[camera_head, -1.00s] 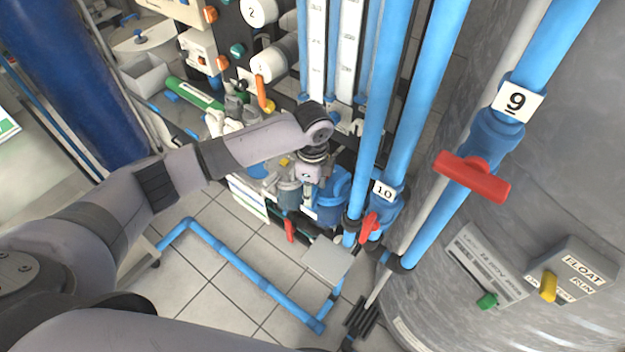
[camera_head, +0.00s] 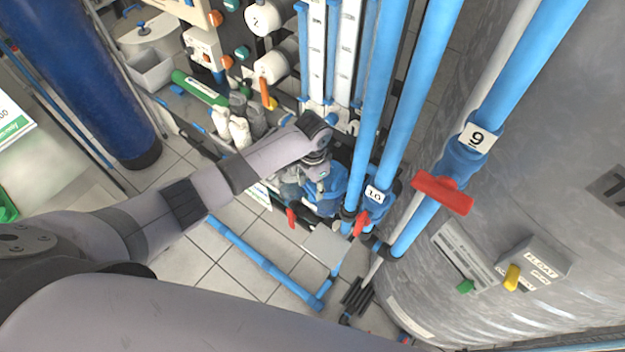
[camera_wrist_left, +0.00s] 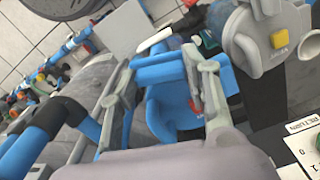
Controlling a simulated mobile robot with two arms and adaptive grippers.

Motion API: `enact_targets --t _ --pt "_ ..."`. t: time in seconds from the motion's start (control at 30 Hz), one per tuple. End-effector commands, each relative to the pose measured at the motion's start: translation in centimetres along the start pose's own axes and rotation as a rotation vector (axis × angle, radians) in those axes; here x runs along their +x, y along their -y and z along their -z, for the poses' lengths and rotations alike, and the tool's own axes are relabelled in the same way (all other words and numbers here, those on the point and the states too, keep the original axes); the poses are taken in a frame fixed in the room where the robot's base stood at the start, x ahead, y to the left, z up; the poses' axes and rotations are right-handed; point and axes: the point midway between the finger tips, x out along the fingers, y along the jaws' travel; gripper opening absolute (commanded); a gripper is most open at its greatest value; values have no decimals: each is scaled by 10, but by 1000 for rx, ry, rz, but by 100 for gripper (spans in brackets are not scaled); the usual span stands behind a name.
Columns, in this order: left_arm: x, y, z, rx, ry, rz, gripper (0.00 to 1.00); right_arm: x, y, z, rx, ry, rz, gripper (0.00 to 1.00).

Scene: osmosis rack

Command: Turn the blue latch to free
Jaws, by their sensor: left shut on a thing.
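In the left wrist view, the blue latch (camera_wrist_left: 158,74) is a blue bar on a rounded blue body. My left gripper (camera_wrist_left: 165,88) has its grey fingers on either side of the bar and is shut on it. In the head view, my left gripper (camera_head: 317,172) reaches down to the blue fitting (camera_head: 330,188) low on the rack. Its fingertips and the latch itself are mostly hidden there by the wrist. My right gripper is not in view.
Blue pipes with a red-handled valve labelled 10 (camera_head: 362,222) stand just right of the gripper. A larger red valve handle (camera_head: 442,194) and a grey tank (camera_head: 540,220) are further right. A blue floor pipe (camera_head: 262,262) runs across the tiles.

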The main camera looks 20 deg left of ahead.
Motion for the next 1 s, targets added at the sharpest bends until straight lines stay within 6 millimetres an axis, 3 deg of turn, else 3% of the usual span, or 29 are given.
enact_targets --t 0.43,1.0 --pt "-1 0 1 -268 -3 1 15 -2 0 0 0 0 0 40" --pt "-1 1 1 -326 -4 2 15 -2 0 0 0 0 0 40"
